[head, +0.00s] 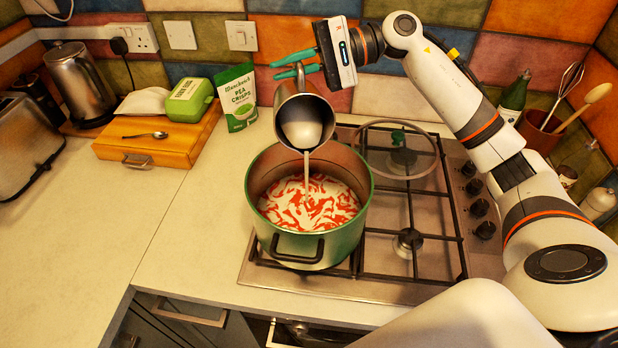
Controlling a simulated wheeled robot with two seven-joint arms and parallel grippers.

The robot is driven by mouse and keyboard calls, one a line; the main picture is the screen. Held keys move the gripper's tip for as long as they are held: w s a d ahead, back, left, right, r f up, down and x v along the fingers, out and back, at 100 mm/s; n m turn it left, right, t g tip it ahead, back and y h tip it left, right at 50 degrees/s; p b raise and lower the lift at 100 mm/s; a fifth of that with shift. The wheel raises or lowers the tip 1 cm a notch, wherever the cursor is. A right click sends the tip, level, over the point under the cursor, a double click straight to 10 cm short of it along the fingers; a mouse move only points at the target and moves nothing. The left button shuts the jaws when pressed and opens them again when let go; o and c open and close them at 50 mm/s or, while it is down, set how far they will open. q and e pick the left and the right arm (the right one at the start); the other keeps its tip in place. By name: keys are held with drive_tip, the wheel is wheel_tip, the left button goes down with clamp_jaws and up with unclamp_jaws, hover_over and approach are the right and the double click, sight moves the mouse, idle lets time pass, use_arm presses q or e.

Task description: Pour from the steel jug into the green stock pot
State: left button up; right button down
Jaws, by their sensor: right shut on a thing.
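The steel jug (308,112) is tilted with its mouth down over the green stock pot (342,240). White liquid shows inside the jug, and a thin white stream (306,170) falls from its lip into the pot. The pot stands on the left side of the hob and holds red contents with white swirls on top. My right gripper (296,68), with green fingers, is shut on the jug at its upper back side, above the pot. My left gripper is not in view.
A glass lid (432,165) lies on the hob's back burner, right of the pot. Behind stand a green pea crisps bag (238,97), a wooden box (180,145) with a spoon, a kettle (75,85) and a toaster (22,140).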

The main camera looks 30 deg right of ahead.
sight(293, 95)
drive_tip(key=shift+s+b, duration=0.15)
drive_tip(key=shift+b, duration=0.15)
drive_tip(key=shift+s+a+b, duration=0.1)
drive_tip(key=shift+s+b, duration=0.1)
drive_tip(key=shift+b, duration=0.1)
drive_tip(key=shift+s, duration=0.1)
drive_tip(key=shift+s+a+f+n+b, duration=0.15)
drive_tip(key=shift+n+b, duration=0.15)
drive_tip(key=shift+b, duration=0.2)
drive_tip(key=shift+s+b, duration=0.3)
drive_tip(key=shift+b, duration=0.2)
drive_tip(key=shift+s+a, duration=0.1)
drive_tip(key=shift+s, duration=0.05)
drive_tip(key=shift+b, duration=0.3)
drive_tip(key=shift+s+a+r+n+t+b, duration=0.2)
drive_tip(key=shift+s+n+b, duration=0.3)
drive_tip(key=shift+b, duration=0.4)
drive_tip(key=shift+s+a+r+n+t+b, duration=0.2)
drive_tip(key=shift+s+n+b, duration=0.25)
drive_tip(key=shift+b, duration=0.45)
drive_tip(key=shift+s, duration=0.1)
